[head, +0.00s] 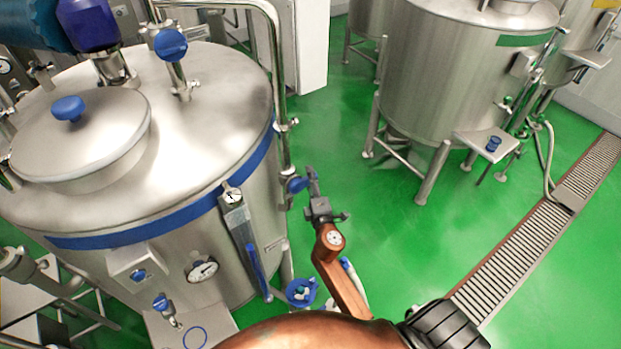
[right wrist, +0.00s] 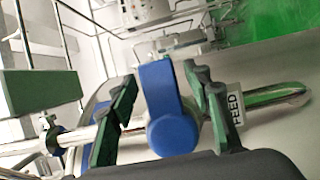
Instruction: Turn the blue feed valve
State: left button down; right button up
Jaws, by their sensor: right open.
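The blue feed valve (head: 297,184) is on the vertical steel pipe at the right side of the near tank. In the right wrist view, its blue handle (right wrist: 168,110) sits between the two dark green fingers of my right gripper (right wrist: 163,88). The fingers are apart, with a narrow gap visible on either side of the handle. A "FEED" label (right wrist: 235,108) is on the pipe just right of it. In the head view my right gripper (head: 312,182) is beside the valve, on its right. My left gripper is not in view.
The near steel tank (head: 215,85) has other blue valves, including a top valve (head: 171,45) and a low round handwheel (head: 301,292). A second tank (head: 440,80) stands at the back right. Green floor (head: 430,230) lies open between the near tank and the drain grating (head: 520,245).

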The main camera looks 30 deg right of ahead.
jog(key=shift+c, duration=0.7)
grip_shut()
